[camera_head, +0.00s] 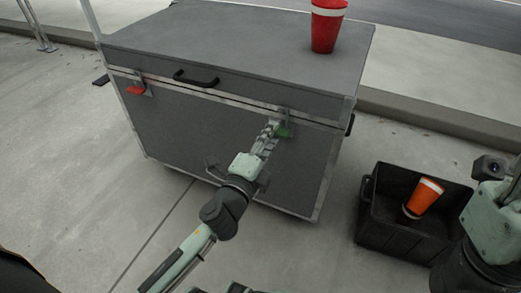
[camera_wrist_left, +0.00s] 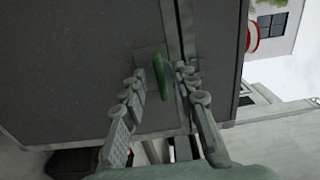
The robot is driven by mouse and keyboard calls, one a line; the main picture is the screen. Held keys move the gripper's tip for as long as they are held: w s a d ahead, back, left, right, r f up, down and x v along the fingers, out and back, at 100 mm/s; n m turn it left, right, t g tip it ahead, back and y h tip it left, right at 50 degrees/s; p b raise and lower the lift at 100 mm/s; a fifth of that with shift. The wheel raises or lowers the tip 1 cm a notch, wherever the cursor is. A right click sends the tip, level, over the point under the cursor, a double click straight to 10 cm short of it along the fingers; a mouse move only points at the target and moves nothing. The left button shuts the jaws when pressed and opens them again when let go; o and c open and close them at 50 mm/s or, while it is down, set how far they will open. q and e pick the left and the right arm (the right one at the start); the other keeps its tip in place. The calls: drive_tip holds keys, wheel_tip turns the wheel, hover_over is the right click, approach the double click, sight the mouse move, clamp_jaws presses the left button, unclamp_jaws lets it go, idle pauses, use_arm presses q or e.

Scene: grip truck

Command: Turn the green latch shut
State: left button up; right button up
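The green latch (camera_head: 284,132) is on the front of the grey case (camera_head: 225,130), near its right end just under the lid seam. In the left wrist view the green latch (camera_wrist_left: 161,78) is a narrow handle on a metal plate. My left gripper (camera_head: 271,128) is at the latch. In the left wrist view its fingers (camera_wrist_left: 167,88) are apart, one on each side of the latch, with gaps visible; I cannot tell whether either touches it. My right arm shows at the right edge, but its fingers are out of view.
A red latch (camera_head: 136,90) is at the case's left, near a black handle (camera_head: 196,80). A red cup (camera_head: 326,30) stands on the lid. A black crate (camera_head: 385,233) holding an orange cup (camera_head: 423,197) stands on the right.

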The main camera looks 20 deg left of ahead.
use_arm(q)
drive_tip(key=s, duration=1.1)
drive_tip(key=shift+a, duration=0.2)
drive_tip(key=shift+r, duration=0.1)
